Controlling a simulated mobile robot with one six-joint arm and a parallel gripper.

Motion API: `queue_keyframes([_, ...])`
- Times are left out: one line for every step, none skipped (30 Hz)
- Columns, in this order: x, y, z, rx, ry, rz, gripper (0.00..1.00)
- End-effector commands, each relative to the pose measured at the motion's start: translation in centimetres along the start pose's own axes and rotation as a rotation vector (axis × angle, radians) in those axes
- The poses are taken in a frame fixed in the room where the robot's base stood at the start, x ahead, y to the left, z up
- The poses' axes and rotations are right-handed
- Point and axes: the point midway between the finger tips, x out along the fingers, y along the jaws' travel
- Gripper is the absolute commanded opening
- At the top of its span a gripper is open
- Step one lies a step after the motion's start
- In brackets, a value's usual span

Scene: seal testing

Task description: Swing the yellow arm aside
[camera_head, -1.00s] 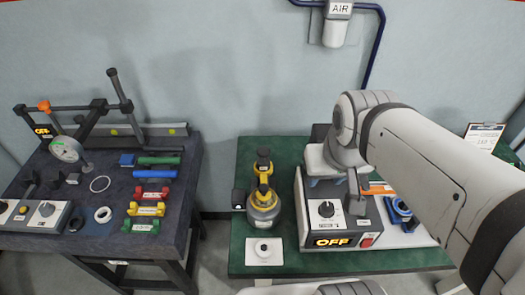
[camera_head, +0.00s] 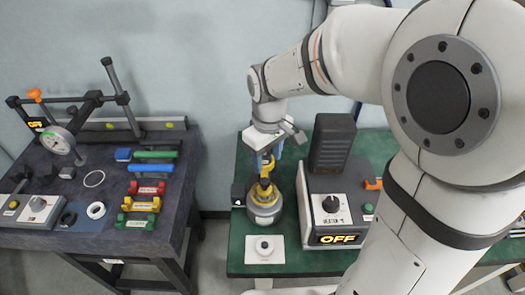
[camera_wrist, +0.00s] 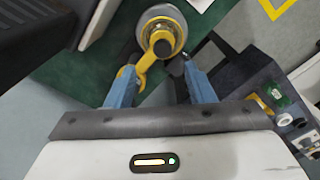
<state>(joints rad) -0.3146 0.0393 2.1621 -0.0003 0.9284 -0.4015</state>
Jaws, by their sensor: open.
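The yellow arm (camera_head: 264,188) is part of a round grey fixture (camera_head: 264,212) with a yellow ring on the green-topped bench. In the wrist view, the yellow arm (camera_wrist: 146,64) reaches from the fixture's dark centre knob down toward my left finger. My gripper (camera_head: 267,160) is above the back of the fixture, pointing down. In the wrist view its blue fingers (camera_wrist: 158,72) are apart, with the end of the yellow arm close to the left fingertip. I cannot tell whether they touch. My gripper partly hides the arm's back end in the head view.
A control box (camera_head: 333,210) reading OFF stands just right of the fixture, with a tall dark block (camera_head: 333,145) behind it. A white plate (camera_head: 264,250) with a knob lies in front. A dark side table (camera_head: 110,232) with gauges and coloured parts is at left.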

Motion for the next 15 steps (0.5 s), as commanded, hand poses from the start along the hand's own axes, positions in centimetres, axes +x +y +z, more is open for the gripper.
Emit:
queue_keyframes([0.6, -0.2, -0.4, -0.018, -0.008, -0.003, 0.48])
queue_keyframes([0.8, -0.3, -0.6, -0.026, -0.01, -0.005, 0.48])
queue_keyframes([1.1, -0.3, -0.7, -0.032, -0.013, -0.006, 0.48])
queue_keyframes([1.3, -0.3, -0.7, -0.034, -0.014, -0.006, 0.48])
queue_keyframes([1.6, -0.3, -0.8, -0.035, -0.014, -0.006, 0.48])
queue_keyframes([2.1, -0.3, -0.7, -0.035, -0.015, -0.007, 0.48])
queue_keyframes([2.5, -0.3, -0.7, -0.035, -0.016, -0.007, 0.48])
queue_keyframes([3.0, -0.3, -0.7, -0.034, -0.015, -0.007, 0.48])
queue_keyframes([3.7, -0.4, -0.6, -0.034, -0.016, -0.007, 0.48])
queue_keyframes([4.2, -0.4, -0.6, -0.034, -0.016, -0.007, 0.48])
queue_keyframes([4.7, -0.4, -0.6, -0.033, -0.016, -0.007, 0.48])
queue_keyframes([5.4, -0.4, -0.6, -0.033, -0.016, -0.007, 0.48])
queue_keyframes([5.8, -0.4, -0.6, -0.033, -0.015, -0.007, 0.48])
queue_keyframes([6.3, -0.4, -0.6, -0.033, -0.016, -0.007, 0.48])
queue_keyframes([6.8, -0.4, -0.6, -0.033, -0.015, -0.007, 0.48])
